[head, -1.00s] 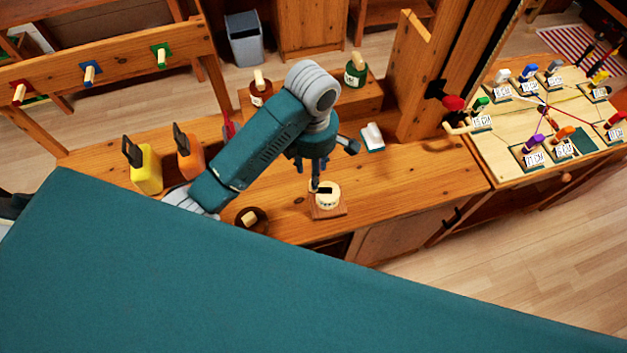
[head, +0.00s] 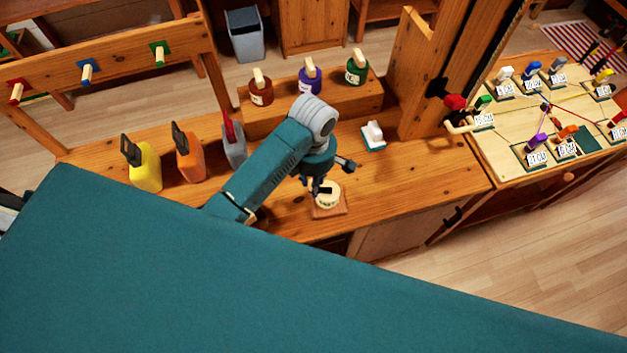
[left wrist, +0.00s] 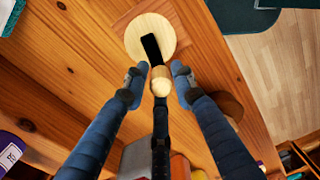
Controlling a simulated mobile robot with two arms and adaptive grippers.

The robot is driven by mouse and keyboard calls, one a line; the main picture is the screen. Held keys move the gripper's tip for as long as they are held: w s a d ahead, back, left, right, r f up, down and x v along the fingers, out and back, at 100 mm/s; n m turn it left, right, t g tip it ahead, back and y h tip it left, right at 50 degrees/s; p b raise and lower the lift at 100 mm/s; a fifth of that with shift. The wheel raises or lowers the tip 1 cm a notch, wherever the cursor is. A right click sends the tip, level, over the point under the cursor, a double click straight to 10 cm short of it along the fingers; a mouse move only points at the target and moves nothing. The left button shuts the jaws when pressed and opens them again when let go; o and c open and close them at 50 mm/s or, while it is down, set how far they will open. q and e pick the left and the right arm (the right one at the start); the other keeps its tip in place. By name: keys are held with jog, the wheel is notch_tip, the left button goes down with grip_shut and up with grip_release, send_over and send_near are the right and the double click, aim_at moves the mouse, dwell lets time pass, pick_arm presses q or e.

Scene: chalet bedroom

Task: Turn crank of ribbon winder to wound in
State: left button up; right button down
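The ribbon winder (head: 328,203) is a round cream drum on a small square wooden base near the bench's front edge. In the left wrist view its drum (left wrist: 136,40) shows at the top, with a black crank arm (left wrist: 151,46) ending in a pale wooden knob (left wrist: 161,86). My left gripper (head: 316,188) is low over the winder. In the left wrist view its fingers (left wrist: 158,79) stand apart on both sides of the knob, with a dark third finger below it. I cannot tell whether any finger touches the knob. My right gripper is not in view.
Yellow (head: 146,167) and orange (head: 189,162) bottles and a grey container (head: 234,150) stand left of my arm. Brown, purple and green bottles (head: 310,80) stand on the raised shelf behind. A white-topped block (head: 373,136) is right of the winder; a wooden post rises beyond.

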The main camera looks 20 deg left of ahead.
pick_arm(q)
grip_shut()
jog(key=shift+w+r+m, duration=0.1)
jog(key=shift+w+m, duration=0.1)
jog(key=shift+m, duration=0.2)
dwell(0.4)
